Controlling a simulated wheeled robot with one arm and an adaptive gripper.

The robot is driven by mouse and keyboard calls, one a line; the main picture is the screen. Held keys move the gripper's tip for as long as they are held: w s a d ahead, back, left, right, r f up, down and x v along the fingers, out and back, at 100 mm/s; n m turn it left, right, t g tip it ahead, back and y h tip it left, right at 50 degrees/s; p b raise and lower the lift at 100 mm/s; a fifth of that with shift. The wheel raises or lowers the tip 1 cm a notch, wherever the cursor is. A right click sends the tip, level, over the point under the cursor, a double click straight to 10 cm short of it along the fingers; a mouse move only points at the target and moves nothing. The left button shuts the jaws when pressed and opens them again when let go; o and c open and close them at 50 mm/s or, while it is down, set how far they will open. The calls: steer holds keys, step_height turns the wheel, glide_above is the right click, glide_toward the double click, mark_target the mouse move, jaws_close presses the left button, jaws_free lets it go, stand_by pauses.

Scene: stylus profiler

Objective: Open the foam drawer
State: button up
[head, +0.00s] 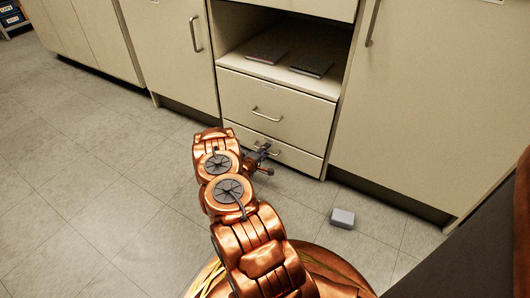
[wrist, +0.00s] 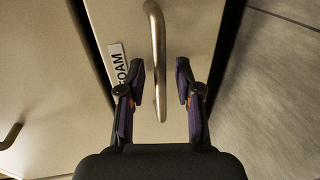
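The foam drawer (head: 301,161) is the lowest drawer of the cream cabinet, and its front looks flush and closed in the head view. In the wrist view its front (wrist: 195,25) carries a partly covered label (wrist: 118,62) reading "FOAM" and a metal bar handle (wrist: 155,30). My gripper (wrist: 161,68) is open, with one dark finger on each side of the handle and visible gaps between. In the head view my gripper (head: 264,160) is at this lowest drawer, and my arm hides part of the front.
Another closed drawer (head: 275,108) with a handle sits directly above, below an open shelf holding two dark flat items (head: 312,63). A small pale box (head: 342,218) lies on the floor to the right. Tall cabinet doors flank the drawers. The tiled floor at left is clear.

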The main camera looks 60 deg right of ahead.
jaws_close()
stand_by(0.5)
